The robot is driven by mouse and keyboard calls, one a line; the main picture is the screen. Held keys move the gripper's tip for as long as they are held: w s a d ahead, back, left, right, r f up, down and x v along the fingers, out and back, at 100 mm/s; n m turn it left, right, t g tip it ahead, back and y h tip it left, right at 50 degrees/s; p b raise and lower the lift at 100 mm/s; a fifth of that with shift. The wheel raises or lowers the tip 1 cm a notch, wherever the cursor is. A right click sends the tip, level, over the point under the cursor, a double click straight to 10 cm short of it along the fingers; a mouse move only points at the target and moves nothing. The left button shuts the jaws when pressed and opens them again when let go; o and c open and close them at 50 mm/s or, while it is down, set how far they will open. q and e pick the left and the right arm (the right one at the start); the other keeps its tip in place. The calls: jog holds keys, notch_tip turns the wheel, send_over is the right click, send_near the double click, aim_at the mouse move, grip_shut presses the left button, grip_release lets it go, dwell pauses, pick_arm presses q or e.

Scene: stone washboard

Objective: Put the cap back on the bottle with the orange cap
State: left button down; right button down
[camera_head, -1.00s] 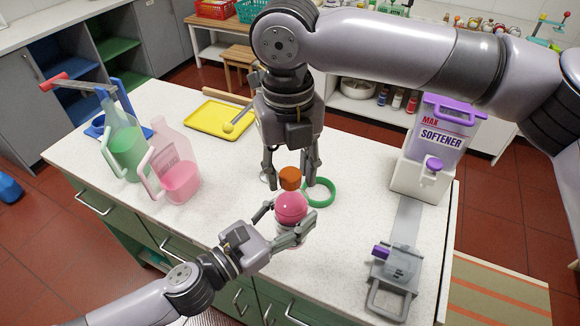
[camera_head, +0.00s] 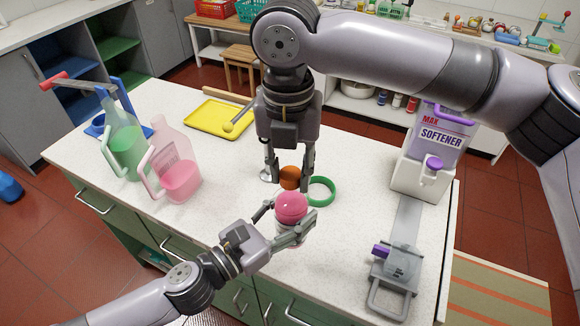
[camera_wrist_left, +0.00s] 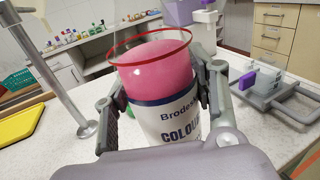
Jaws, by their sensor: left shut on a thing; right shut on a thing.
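The bottle (camera_head: 291,208) shows a pink top in the head view, and its lower part is partly hidden by my left gripper (camera_head: 276,232). In the left wrist view the same bottle (camera_wrist_left: 170,118) stands upright with a white printed label, pink contents and a clear, open, red-edged rim. My left gripper is shut around its sides. My right gripper (camera_head: 290,176) points down behind and above the bottle, shut on the orange cap (camera_head: 290,178). In the head view the cap appears just above the pink top; the exact gap cannot be told. No cap shows on the rim in the wrist view.
A green ring (camera_head: 321,191) lies right of the cap. A pink jug (camera_head: 181,178) and a green jug (camera_head: 126,150) stand at left, a yellow tray (camera_head: 217,119) behind. A softener container (camera_head: 441,135) and a grey handled device (camera_head: 394,272) are at right. Bare countertop (camera_head: 345,245) lies between.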

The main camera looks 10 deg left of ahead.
jog(key=m, duration=0.8)
jog(key=shift+m, duration=0.3)
jog(key=m, duration=1.2)
jog(key=shift+m, duration=0.3)
jog(key=m, duration=0.8)
jog(key=shift+f, duration=0.1)
jog(key=m, duration=0.5)
jog(key=shift+m, duration=0.4)
jog(key=c, duration=1.1)
grip_release()
